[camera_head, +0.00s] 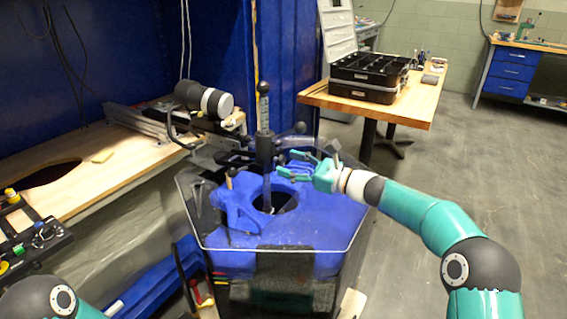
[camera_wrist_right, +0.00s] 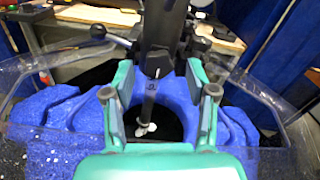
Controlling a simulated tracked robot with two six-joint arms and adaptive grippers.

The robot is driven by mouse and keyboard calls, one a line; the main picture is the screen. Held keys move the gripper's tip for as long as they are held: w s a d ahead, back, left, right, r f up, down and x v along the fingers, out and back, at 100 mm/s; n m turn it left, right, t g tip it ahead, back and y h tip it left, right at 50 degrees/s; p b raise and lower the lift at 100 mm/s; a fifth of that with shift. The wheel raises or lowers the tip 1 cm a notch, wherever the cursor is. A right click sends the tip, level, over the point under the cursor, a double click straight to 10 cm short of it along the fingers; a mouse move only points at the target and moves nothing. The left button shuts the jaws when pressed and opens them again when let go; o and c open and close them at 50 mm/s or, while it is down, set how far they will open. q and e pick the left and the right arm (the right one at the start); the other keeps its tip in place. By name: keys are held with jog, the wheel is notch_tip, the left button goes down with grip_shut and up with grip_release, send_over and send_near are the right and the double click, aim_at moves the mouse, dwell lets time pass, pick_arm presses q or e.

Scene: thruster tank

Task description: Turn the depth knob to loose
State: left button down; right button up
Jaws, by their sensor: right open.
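A black drilling-type tool (camera_head: 265,148) with a tall upright column and a black ball top stands over the blue block. In the right wrist view, a dark round part with a small white mark, likely the depth knob (camera_wrist_right: 158,68), sits on the tool between my fingertips. I cannot read its setting, and in the head view I cannot make it out clearly. My right gripper (camera_head: 291,165) is open, just right of the tool; in the wrist view its teal fingers (camera_wrist_right: 160,75) stand apart on either side of the dark part, with no clear contact. My left gripper is out of view.
A clear-edged plate surrounds the blue block (camera_head: 310,225), which has a round opening below the tool. A wooden bench (camera_head: 130,155) stands left, with a black and white cylinder (camera_head: 203,100) behind. A black case (camera_head: 368,75) sits on the right table (camera_head: 415,105). Floor at right is clear.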

jog(key=shift+x, duration=1)
